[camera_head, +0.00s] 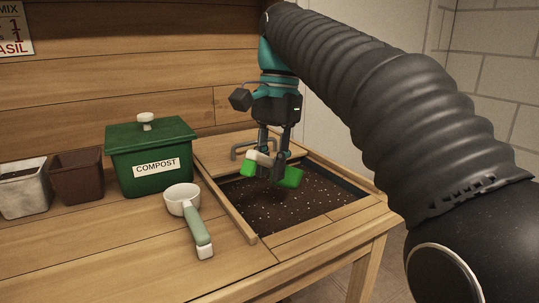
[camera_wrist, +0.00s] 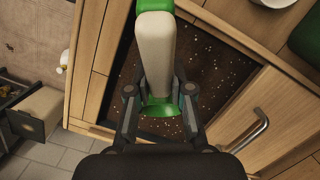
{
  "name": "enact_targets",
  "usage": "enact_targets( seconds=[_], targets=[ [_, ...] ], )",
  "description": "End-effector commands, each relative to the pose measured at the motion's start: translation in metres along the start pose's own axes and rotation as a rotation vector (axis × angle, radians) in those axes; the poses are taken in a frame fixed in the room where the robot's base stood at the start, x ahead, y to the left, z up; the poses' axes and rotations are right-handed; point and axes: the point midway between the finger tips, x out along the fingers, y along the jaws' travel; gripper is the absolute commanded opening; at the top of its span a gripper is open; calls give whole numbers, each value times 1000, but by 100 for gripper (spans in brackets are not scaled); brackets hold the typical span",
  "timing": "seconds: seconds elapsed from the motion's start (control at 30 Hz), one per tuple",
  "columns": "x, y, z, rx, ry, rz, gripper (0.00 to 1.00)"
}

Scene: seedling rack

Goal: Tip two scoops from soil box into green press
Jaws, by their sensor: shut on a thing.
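My gripper (camera_head: 275,165) hangs over the soil box (camera_head: 233,216), a bin sunk in the bench and filled with dark, speckled soil. It is shut on a green and cream tool (camera_head: 290,177), gripping its cream handle. In the wrist view the tool (camera_wrist: 158,50) has a cream middle with green at both ends. In the head view the gripper hides part of it. The tool's lower side is close to the soil; I cannot tell whether it touches or holds any. I cannot make out a separate green press in either view.
A white cup with a sage handle (camera_head: 184,200) lies left of the box. Behind it stand a green COMPOST bin (camera_head: 125,172), a brown pot (camera_head: 76,178) and a pale pot (camera_head: 22,194). A wooden lid (camera_head: 212,148) with a metal handle covers the box's back.

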Motion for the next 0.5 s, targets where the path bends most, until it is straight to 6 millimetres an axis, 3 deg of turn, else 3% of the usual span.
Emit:
enact_targets(
  seconds=[0.5],
  targets=[
    [36,-1,-17,-1,-183,2,0]
  ],
)
